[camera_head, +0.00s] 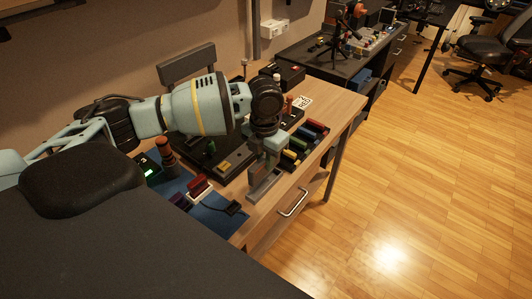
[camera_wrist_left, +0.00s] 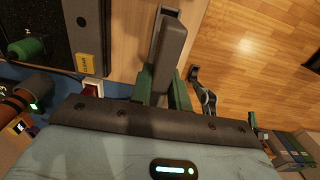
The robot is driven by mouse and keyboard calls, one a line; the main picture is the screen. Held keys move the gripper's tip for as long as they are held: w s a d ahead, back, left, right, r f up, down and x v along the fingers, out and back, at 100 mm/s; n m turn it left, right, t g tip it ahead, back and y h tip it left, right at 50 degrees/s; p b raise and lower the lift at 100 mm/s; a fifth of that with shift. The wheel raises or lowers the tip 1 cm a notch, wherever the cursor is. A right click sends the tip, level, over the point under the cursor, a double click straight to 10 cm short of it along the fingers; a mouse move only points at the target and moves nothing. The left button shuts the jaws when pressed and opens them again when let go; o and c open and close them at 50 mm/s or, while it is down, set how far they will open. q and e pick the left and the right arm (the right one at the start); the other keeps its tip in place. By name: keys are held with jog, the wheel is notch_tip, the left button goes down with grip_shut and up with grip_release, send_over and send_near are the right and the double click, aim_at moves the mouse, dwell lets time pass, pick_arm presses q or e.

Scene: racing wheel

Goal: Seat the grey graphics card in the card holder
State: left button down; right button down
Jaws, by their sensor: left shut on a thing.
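My left gripper (camera_head: 268,164) points down over the front part of the wooden table, shut on the grey graphics card (camera_wrist_left: 172,50). In the left wrist view the card is a long dark grey bar between the green fingers of the gripper (camera_wrist_left: 164,88). A lighter grey, narrow piece (camera_head: 263,186), which looks like the card holder, lies on the table just under the gripper. Its edge shows beside the card in the wrist view (camera_wrist_left: 157,25). I cannot tell whether the card touches it or sits in it. My right gripper is not in view.
A rack of coloured blocks (camera_head: 301,145) stands to the right. A black board (camera_head: 203,157) and a blue mat (camera_head: 215,207) with a red block (camera_head: 198,187) lie left. The drawer handle (camera_head: 293,203) is at the table's front. The black surface (camera_head: 110,235) fills the lower left.

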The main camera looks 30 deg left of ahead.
aim_at(265, 174)
pick_arm(q)
jog(key=shift+f+b, duration=0.35)
jog(key=shift+f, duration=1.25)
jog(key=shift+f, duration=1.5)
dwell(1.6)
jog(key=c, duration=1.3)
grip_release()
jog(key=shift+o, duration=0.2)
jog(key=shift+r, duration=0.1)
notch_tip(265, 174, up, 8)
jog(key=shift+f, duration=0.15)
